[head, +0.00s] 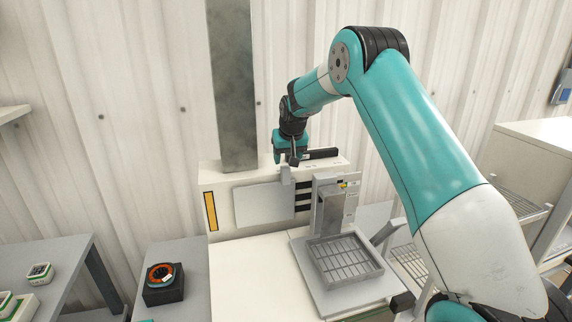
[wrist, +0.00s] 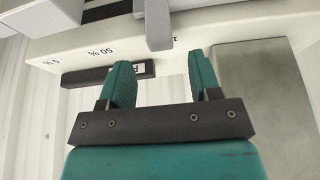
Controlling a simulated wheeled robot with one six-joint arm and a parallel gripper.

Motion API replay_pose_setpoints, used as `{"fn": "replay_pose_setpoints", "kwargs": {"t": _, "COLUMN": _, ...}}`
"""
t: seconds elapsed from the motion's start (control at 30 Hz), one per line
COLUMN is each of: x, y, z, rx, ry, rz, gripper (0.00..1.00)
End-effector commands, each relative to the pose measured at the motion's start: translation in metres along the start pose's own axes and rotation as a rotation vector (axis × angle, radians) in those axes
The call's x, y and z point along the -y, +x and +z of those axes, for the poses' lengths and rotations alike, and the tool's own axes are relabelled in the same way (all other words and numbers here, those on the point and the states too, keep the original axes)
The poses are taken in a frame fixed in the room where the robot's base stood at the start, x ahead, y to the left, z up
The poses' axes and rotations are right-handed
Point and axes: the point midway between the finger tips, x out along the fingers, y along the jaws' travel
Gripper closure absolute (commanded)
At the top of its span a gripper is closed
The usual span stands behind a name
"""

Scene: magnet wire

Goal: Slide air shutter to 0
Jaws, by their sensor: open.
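The air shutter is a pale plate (head: 262,207) on the front of the white machine, with a grey upright tab (head: 286,175) at its top edge. Dark slots (head: 303,195) show uncovered just right of the plate. In the wrist view the grey tab (wrist: 158,22) stands beside a partly hidden mark starting with 1; the 50 % mark (wrist: 100,50) and another, unclear percent mark (wrist: 50,61) lie to its left. My gripper (head: 290,160) is over the tab. In the wrist view its teal fingers (wrist: 158,62) are open, with the tab just beyond their tips and between them sideways.
A black bar (head: 321,154) lies on the machine's top, right of my gripper. A tall grey duct (head: 234,90) rises close on the left. A grey wire tray (head: 345,262) sits in front. A black stand with an orange ring (head: 165,276) is at lower left.

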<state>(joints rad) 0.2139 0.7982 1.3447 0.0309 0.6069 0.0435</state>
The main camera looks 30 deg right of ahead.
Motion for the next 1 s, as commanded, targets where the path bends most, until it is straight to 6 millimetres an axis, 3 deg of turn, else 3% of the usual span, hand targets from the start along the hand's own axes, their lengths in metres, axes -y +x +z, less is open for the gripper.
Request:
{"fn": "replay_pose_setpoints", "kwargs": {"t": 0.1, "x": 0.000, "y": 0.023, "z": 0.000, "rx": 0.004, "ry": 0.000, "rz": 0.000, "gripper": 0.43}}
{"fn": "replay_pose_setpoints", "kwargs": {"t": 0.3, "x": 0.000, "y": 0.049, "z": -0.001, "rx": 0.001, "ry": 0.000, "rz": 0.000, "gripper": 0.43}}
{"fn": "replay_pose_setpoints", "kwargs": {"t": 0.7, "x": 0.000, "y": 0.057, "z": 0.000, "rx": -0.001, "ry": 0.000, "rz": 0.000, "gripper": 0.43}}
{"fn": "replay_pose_setpoints", "kwargs": {"t": 0.93, "x": 0.000, "y": 0.056, "z": 0.000, "rx": 0.000, "ry": 0.000, "rz": 0.000, "gripper": 0.95}}
{"fn": "replay_pose_setpoints", "kwargs": {"t": 1.0, "x": 0.000, "y": 0.056, "z": 0.000, "rx": 0.000, "ry": 0.000, "rz": 0.000, "gripper": 1.00}}
